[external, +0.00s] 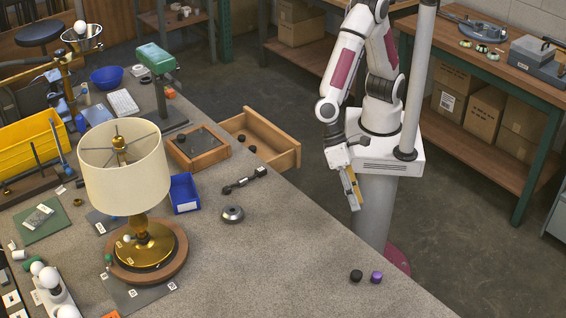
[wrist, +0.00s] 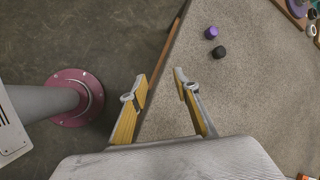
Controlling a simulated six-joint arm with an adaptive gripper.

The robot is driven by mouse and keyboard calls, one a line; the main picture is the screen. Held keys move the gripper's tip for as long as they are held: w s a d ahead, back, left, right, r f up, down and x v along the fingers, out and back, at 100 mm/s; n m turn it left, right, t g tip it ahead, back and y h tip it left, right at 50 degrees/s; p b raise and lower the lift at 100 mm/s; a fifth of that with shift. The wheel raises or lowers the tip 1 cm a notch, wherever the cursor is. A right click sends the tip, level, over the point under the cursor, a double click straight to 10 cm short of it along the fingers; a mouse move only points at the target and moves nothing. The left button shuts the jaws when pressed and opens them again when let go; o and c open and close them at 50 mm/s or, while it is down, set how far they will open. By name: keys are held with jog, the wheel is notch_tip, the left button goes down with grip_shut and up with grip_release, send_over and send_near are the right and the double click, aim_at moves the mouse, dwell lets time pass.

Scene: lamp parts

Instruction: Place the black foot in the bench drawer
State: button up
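The black foot (external: 356,276) is a small dark round piece on the bench top near its front right edge. In the wrist view the black foot (wrist: 219,52) lies beyond my fingertips, up and to the right. A purple foot (external: 376,277) sits close beside it, and also shows in the wrist view (wrist: 211,32). The bench drawer (external: 284,153) is a wooden box pulled open at the bench's far edge, with small dark pieces inside. My gripper (external: 354,190) hangs near the bench edge, apart from the feet. In the wrist view my gripper (wrist: 160,82) is open and empty.
A lamp (external: 125,180) with a cream shade stands left on the bench. A grey metal disc (external: 233,214), a dark jointed part (external: 245,180) and a blue bin (external: 184,193) lie nearby. The bench around the two feet is clear.

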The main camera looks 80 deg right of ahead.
aim_at(356, 272)
jog(key=s+a+f+m, duration=0.1)
jog(key=a, duration=0.2)
jog(key=s+a+f+m+y, duration=0.1)
jog(key=a+m, duration=0.1)
jog(key=s+a+f+m, duration=0.1)
jog(key=a+f+m, duration=0.1)
jog(key=a, duration=0.1)
jog(key=shift+a, duration=0.35)
jog(key=w+a+m, duration=0.1)
jog(key=a+m, duration=0.1)
jog(key=w+a+r+m+y, duration=0.1)
jog(key=a+m, duration=0.1)
jog(key=w+a+m+t+y, duration=0.1)
jog(key=a+m, duration=0.1)
jog(key=shift+w+r, duration=0.2)
jog(key=shift+r, duration=0.2)
jog(key=shift+w+m, duration=0.25)
jog(key=shift+m, duration=0.35)
jog(key=shift+f, duration=0.1)
jog(key=shift+x, duration=1.25)
jog(key=shift+a+f, duration=0.1)
jog(key=shift+a, duration=0.05)
jog(key=shift+x, duration=2.4)
jog(key=shift+w+a, duration=0.15)
jog(key=shift+a, duration=0.05)
jog(key=c, duration=0.7)
